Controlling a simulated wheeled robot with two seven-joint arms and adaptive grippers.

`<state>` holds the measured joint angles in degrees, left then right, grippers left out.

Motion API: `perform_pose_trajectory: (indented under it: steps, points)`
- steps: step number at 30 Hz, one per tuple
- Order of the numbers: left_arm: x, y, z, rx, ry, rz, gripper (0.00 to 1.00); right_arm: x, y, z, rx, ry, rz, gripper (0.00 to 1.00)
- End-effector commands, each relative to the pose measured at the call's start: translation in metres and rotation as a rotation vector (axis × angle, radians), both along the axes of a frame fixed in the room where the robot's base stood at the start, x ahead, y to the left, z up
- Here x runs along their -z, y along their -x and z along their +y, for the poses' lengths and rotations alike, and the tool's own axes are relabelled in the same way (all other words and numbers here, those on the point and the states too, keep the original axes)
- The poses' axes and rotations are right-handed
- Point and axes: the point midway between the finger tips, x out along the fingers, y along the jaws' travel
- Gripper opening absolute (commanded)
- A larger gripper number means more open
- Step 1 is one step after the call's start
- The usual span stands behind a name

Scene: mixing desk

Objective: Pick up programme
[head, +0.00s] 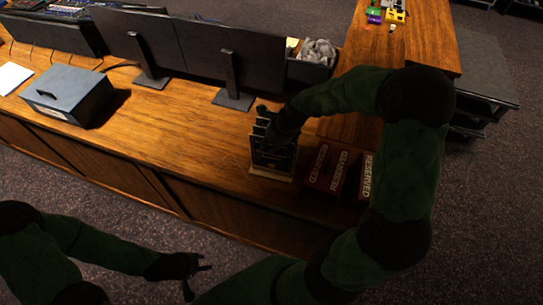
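Dark booklets, which look like the programmes (272,160), stand in a small holder with a pale base (271,174) on the wooden desk. My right gripper (278,131) reaches down over the top of the booklets from the right. It is dark against them, so I cannot tell whether its fingers are open, shut or touching a booklet. Part of the booklets is hidden behind it. My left gripper (195,277) is open and empty at the bottom left, in front of the desk and away from the booklets.
Red signs reading RESERVED (339,171) stand right of the holder, close under my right arm. Monitors (232,60), a grey box (68,95), white paper (14,77) and a dark bin with crumpled paper (312,66) are on the desk. The desk left of the holder is clear.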

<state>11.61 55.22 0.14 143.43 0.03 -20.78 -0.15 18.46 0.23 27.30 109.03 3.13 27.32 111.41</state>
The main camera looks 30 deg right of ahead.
Motion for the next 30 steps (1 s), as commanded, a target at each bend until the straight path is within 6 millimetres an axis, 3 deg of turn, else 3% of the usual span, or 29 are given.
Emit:
perform_pose_trajectory:
  steps: [18,21,30]
  points:
    - [-0.0019,0.0000,0.0000,0.000,0.000,0.000,0.40,0.0045,0.0000,-0.0001,0.000,0.000,0.000,0.24]
    - [-0.0019,0.0000,0.0000,0.000,0.000,0.000,0.40,0.0044,0.0000,-0.0002,0.000,0.000,0.000,0.00]
    - [-0.0019,0.0000,0.0000,0.000,0.000,0.000,0.40,0.0043,0.0000,-0.0001,0.000,0.000,0.000,0.00]
